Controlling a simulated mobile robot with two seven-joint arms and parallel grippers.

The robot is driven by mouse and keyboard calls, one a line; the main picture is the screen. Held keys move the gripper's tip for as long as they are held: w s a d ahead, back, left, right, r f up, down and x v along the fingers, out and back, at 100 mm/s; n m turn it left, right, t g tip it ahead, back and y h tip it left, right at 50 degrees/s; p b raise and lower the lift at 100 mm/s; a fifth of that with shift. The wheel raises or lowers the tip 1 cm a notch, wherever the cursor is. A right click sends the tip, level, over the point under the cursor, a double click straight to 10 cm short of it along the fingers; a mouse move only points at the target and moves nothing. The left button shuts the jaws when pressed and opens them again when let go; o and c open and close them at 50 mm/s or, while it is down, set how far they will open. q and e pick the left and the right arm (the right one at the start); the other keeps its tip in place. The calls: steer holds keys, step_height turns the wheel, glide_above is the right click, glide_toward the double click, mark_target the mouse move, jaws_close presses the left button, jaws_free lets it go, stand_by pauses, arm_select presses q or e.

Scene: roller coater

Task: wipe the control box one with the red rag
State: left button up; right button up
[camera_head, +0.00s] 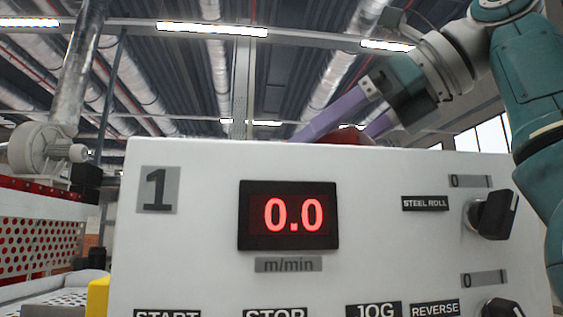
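Control box one (210,225) is a large white panel filling the lower middle of the view, marked with a black "1" and a red display reading 0.0. My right gripper (338,132) comes from the upper right, with its purple fingers slanting down to the left at the box's top edge. Its fingers are apart, and a small part of the red rag (343,136) shows between them, just above that edge. The box's edge hides the rest of the rag and the fingertips' contact, so I cannot tell if the fingers grip it. My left gripper is not in view.
Black knobs (492,215) stick out on the box's right side. A grey blower (42,150) with a pipe and a perforated red-and-white panel (40,243) stand at the left. A yellow part (97,296) shows beside the box's lower left.

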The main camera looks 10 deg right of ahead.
steer(key=shift+d, duration=5.1)
steer(key=shift+a+r, duration=0.1)
steer(key=shift+a, duration=1.7)
steer(key=shift+a+b, duration=0.55)
steer(key=shift+a, duration=1)
steer(key=shift+a+f, duration=0.2)
steer(key=shift+a, duration=3.45)
steer(key=shift+a+r+p, duration=0.15)
steer(key=shift+a+p, duration=0.4)
steer(key=shift+a, duration=2.85)
steer(key=shift+r, duration=3.05)
